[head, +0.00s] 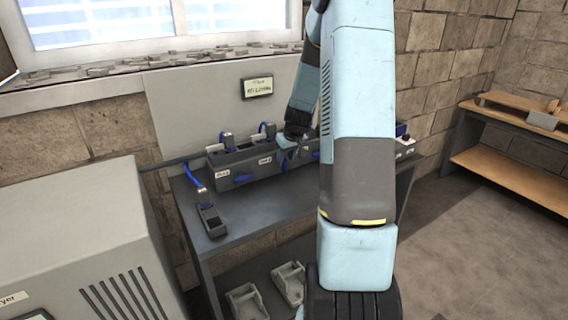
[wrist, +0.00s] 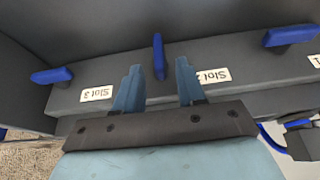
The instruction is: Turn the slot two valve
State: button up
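The slot two valve (wrist: 158,54) has a blue lever handle on a dark grey box (head: 232,160), beside the "Slot 2" label (wrist: 213,76). In the wrist view its handle stands upright, across the box, while the two neighbouring handles lie roughly along it. My gripper (wrist: 158,66) is open, its blue fingers to either side of the slot two handle near its lower end. Gaps show on both sides, so no grip is visible. In the head view my gripper (head: 287,150) is at the box front and hides most of this valve.
The slot three handle (wrist: 52,75) lies left and the slot one handle (wrist: 290,36) right in the wrist view. A grey device (head: 210,219) sits on the bench (head: 245,217), with blue cables (head: 193,174) nearby. A large grey cabinet (head: 85,240) stands left.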

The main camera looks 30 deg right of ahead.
aim_at(284, 162)
jog(key=shift+x, duration=1.9)
jog(key=shift+c, duration=0.5)
grip_shut()
